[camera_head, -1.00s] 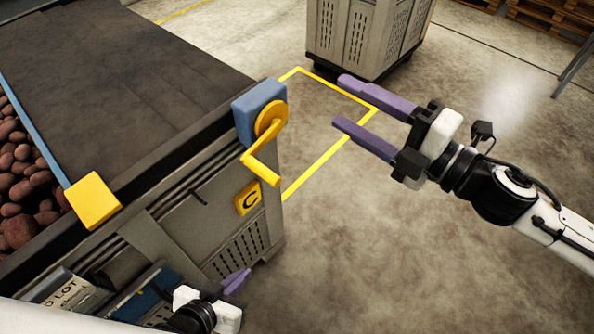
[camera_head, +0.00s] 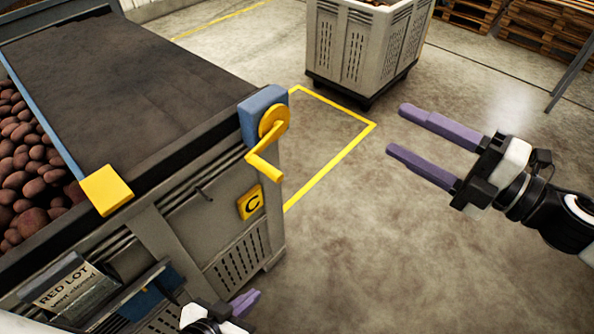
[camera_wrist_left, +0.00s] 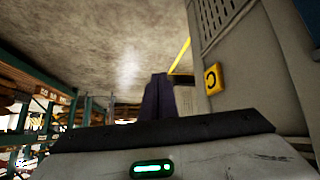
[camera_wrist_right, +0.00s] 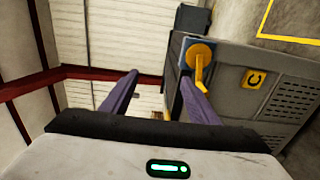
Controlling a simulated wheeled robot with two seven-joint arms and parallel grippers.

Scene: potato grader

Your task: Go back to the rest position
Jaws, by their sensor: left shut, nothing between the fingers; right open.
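My right gripper (camera_head: 395,129) is open and empty over bare floor, to the right of the grader (camera_head: 190,200). Its two purple fingers stand apart and also show in the right wrist view (camera_wrist_right: 158,92). My left gripper (camera_head: 245,301) is low at the bottom of the head view, beside the grader's lower front, with part of it cut off by the frame edge. In the left wrist view its fingers (camera_wrist_left: 159,95) are together, with nothing between them. The yellow crank (camera_head: 264,165) on the blue box at the grader's corner is apart from both grippers.
A sign reading RED LOT (camera_head: 72,285) stands at the grader's front. Potatoes (camera_head: 28,170) lie at the left edge. A grey slatted bin (camera_head: 358,50) stands behind a yellow floor outline (camera_head: 345,157). Pallets (camera_head: 540,30) are at the back right. The floor on the right is clear.

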